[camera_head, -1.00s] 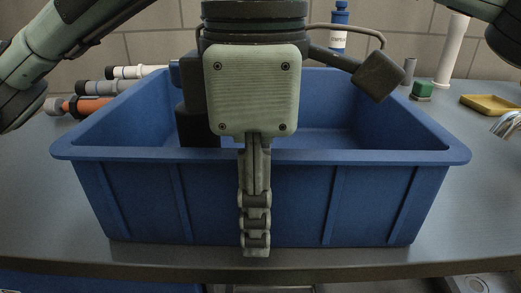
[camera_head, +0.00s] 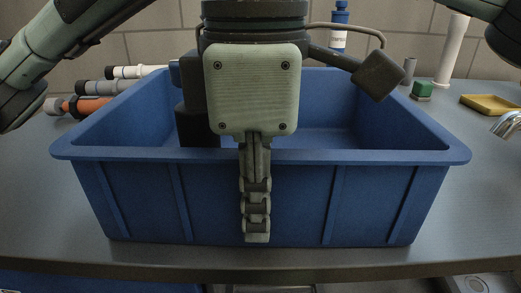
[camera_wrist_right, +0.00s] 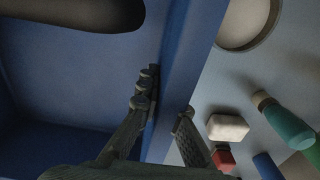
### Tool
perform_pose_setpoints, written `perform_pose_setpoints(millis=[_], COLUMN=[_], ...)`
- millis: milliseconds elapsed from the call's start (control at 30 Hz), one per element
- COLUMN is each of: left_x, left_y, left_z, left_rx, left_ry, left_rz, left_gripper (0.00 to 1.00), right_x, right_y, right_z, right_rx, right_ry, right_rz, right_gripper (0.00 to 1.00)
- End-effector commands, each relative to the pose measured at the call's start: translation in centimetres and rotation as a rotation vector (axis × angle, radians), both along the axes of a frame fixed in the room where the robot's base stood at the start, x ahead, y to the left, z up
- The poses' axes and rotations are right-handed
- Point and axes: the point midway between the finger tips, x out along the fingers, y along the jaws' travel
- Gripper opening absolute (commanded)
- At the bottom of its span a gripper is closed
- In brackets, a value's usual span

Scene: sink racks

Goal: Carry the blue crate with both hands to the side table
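The blue crate (camera_head: 304,157) stands upright on the grey counter, its near wall facing me, and its inside that shows looks empty. In the right wrist view, my right gripper (camera_wrist_right: 166,103) straddles a rim of the crate (camera_wrist_right: 187,65). One finger is inside and one outside, spread apart with the rim between them.
Behind the crate are a blue bottle (camera_head: 338,32), a green block (camera_head: 422,89), a yellow tray (camera_head: 491,105) and a white tube (camera_head: 451,52). Several tubes, including an orange one (camera_head: 95,106), lie at left. The right wrist view shows a white block (camera_wrist_right: 228,127) beside the crate.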

Motion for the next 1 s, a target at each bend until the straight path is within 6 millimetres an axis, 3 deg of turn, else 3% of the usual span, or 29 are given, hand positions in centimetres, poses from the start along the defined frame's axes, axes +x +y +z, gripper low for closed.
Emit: perform_pose_setpoints(millis=[267, 700, 1000], left_x=[0.0, -0.1, -0.1], left_y=[0.0, 0.0, 0.0], left_z=[1.2, 5.0, 5.1], left_rx=[-0.002, -0.001, -0.001], left_ry=[0.000, 0.001, 0.001], left_rz=[-0.001, -0.002, -0.002], left_gripper=[0.00, 0.00, 0.00], right_x=[0.1, 0.1, 0.1], right_y=[0.0, 0.0, 0.0], right_z=[1.2, 5.1, 5.1], right_rx=[0.003, 0.003, 0.003], right_ry=[-0.004, -0.004, -0.004], right_rz=[-0.002, -0.002, -0.003], right_gripper=[0.00, 0.00, 0.00])
